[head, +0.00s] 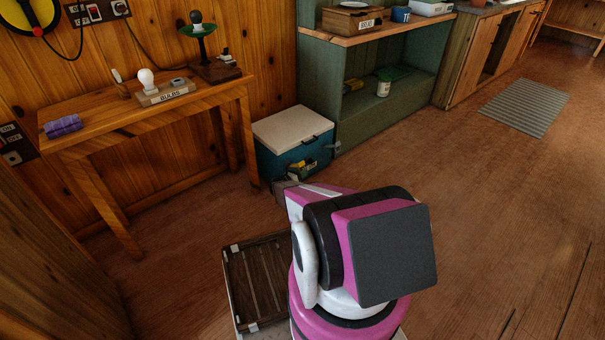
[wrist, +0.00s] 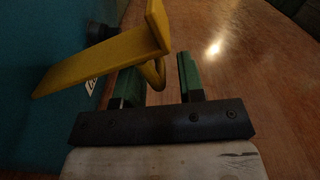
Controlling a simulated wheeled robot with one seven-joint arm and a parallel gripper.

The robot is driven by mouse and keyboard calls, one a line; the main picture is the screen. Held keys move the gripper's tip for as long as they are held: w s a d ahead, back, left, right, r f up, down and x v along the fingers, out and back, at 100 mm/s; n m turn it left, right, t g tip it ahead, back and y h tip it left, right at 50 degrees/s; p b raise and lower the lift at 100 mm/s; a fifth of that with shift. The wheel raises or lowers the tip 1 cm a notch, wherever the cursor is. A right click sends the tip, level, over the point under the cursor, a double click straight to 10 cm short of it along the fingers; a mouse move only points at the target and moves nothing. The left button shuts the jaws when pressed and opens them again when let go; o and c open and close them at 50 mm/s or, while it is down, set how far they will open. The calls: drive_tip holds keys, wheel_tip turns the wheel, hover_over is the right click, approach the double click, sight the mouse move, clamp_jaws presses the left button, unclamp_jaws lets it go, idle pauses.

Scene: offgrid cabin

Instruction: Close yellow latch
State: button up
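The yellow latch (wrist: 115,57) is on the side of a teal cooler (wrist: 40,90) in the wrist view. My gripper (wrist: 161,75) has green fingers spread apart, with the loop at the gap close to the left finger. I cannot tell whether they touch. In the head view the cooler (head: 268,165) has a shut white lid (head: 292,131), and the small yellow latch (head: 298,164) shows at its front. My arm hides part of my gripper there.
A wooden table (head: 150,108) with a bulb stand stands left of the cooler. A green shelf unit (head: 372,115) stands close behind it to the right.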

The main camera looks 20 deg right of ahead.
sight(294, 165)
drive_tip(key=shift+w+d, duration=0.1)
drive_tip(key=shift+d, duration=0.25)
clamp_jaws()
drive_tip(key=shift+r, duration=0.15)
drive_tip(key=shift+w+a+r+n, duration=0.1)
drive_tip(key=shift+w+r+n, duration=0.05)
drive_tip(key=shift+r+n, duration=0.85)
drive_tip(key=w+r+n, duration=0.1)
drive_tip(key=r+n, duration=0.1)
drive_tip(key=w+a+r+n, duration=0.1)
drive_tip(key=r+n, duration=0.1)
drive_tip(key=w+r+n, duration=0.1)
drive_tip(key=r+n, duration=0.1)
drive_tip(key=shift+w+a, duration=0.15)
drive_tip(key=shift+w, duration=0.2)
drive_tip(key=shift+w+a+r+n, duration=0.3)
drive_tip(key=shift+w+r+n, duration=0.25)
drive_tip(key=shift+w+n, duration=0.35)
drive_tip(key=shift+w+a+r+n, duration=0.3)
drive_tip(key=shift+w+r+n, duration=0.2)
drive_tip(key=shift+w+n, duration=0.35)
